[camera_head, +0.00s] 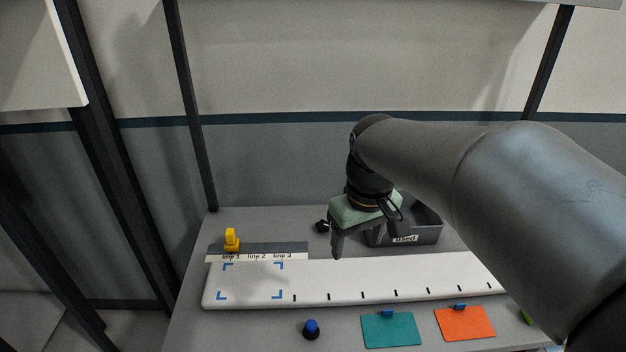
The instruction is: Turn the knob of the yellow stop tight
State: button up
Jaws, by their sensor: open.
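The yellow stop (232,240) is a small yellow block with an upright yellow knob on top. It stands at the left end of the dark rail, behind the label "line 1". My gripper (357,245) hangs above the back of the white board, well to the right of the stop. It is open, with its fingers pointing down and nothing seen between them. One finger is partly hidden by the other parts of the gripper.
A long white board (360,284) with blue corner marks and black ticks crosses the table. A blue-topped knob (311,328), a teal card (390,331) and an orange card (465,323) lie in front.

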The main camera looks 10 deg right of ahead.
jog(key=w+n+b, duration=0.2)
jog(key=w+n, duration=0.2)
jog(key=w, duration=1)
jog(key=n+y+b, duration=0.4)
jog(key=n+b, duration=0.1)
jog(key=n, duration=0.3)
send_over(324, 224)
jog(key=s+d, duration=0.2)
jog(key=d, duration=0.5)
notch_tip(324, 224, down, 14)
jog(key=p+x, duration=0.1)
jog(key=x, duration=1.6)
jog(key=shift+a+f, duration=0.1)
jog(key=c, duration=1)
